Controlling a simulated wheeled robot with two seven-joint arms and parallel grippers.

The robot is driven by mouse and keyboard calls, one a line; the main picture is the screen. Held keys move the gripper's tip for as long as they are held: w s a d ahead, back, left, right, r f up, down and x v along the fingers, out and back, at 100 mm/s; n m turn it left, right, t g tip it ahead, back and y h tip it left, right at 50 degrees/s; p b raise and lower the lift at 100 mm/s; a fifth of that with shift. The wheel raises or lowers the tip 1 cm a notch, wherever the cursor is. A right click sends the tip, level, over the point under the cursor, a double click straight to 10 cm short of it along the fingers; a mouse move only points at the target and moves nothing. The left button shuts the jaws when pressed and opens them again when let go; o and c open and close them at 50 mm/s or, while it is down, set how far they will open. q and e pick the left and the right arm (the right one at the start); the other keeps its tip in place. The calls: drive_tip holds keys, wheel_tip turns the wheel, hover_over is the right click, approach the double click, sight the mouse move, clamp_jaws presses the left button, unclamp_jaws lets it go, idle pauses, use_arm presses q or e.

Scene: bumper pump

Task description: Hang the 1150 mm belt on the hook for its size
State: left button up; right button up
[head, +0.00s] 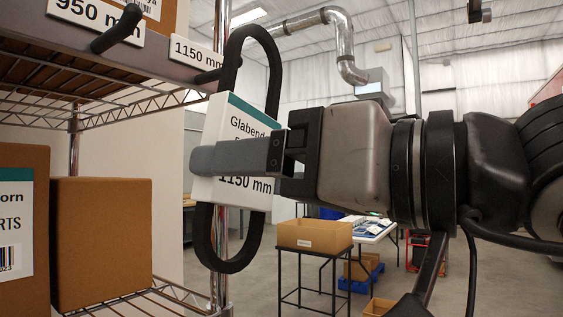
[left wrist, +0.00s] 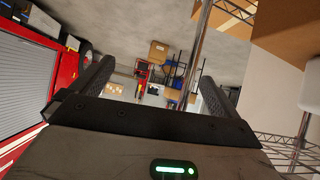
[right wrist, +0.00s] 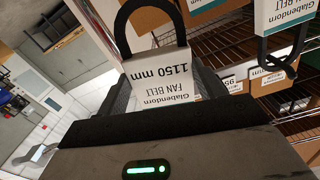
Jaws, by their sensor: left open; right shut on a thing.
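The 1150 mm belt is a black loop (head: 272,80) in a white and teal card sleeve (head: 234,118) reading "1150 mm". My right gripper (head: 235,157) is shut on the sleeve and holds the belt upright beside the rack. In the right wrist view the belt (right wrist: 150,12) and its sleeve (right wrist: 165,75) show between the fingers. The black hook (head: 207,76) under the "1150 mm" sign (head: 196,53) meets the belt's left strand in the head view; I cannot tell whether its tip is inside the loop. My left gripper (left wrist: 152,88) is open and empty, away from the belt.
A "950 mm" sign (head: 88,12) and its hook (head: 117,30) are to the left on the same rail. Cardboard boxes (head: 101,240) fill the wire shelf below. Another sleeved belt (right wrist: 285,40) shows in the right wrist view. A red vehicle (left wrist: 30,90) is on the left wrist side.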

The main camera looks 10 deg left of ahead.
drive_tip(key=shift+p+x, duration=0.65)
drive_tip(key=shift+x, duration=0.95)
drive_tip(key=shift+w+a+f, duration=0.2)
drive_tip(key=shift+a, duration=0.35)
drive_tip(key=shift+w+a+f, duration=0.2)
drive_tip(key=shift+a, duration=0.35)
use_arm(q)
drive_tip(key=shift+w+r+b, duration=0.15)
drive_tip(key=shift+r+b, duration=0.05)
drive_tip(key=shift+b, duration=0.4)
use_arm(e)
drive_tip(key=shift+w+a+f, duration=0.15)
drive_tip(key=shift+a+f, duration=0.1)
drive_tip(key=shift+a, duration=0.2)
use_arm(q)
drive_tip(key=shift+s+f, duration=0.1)
drive_tip(key=shift+s, duration=0.1)
use_arm(e)
drive_tip(key=o, duration=1.1)
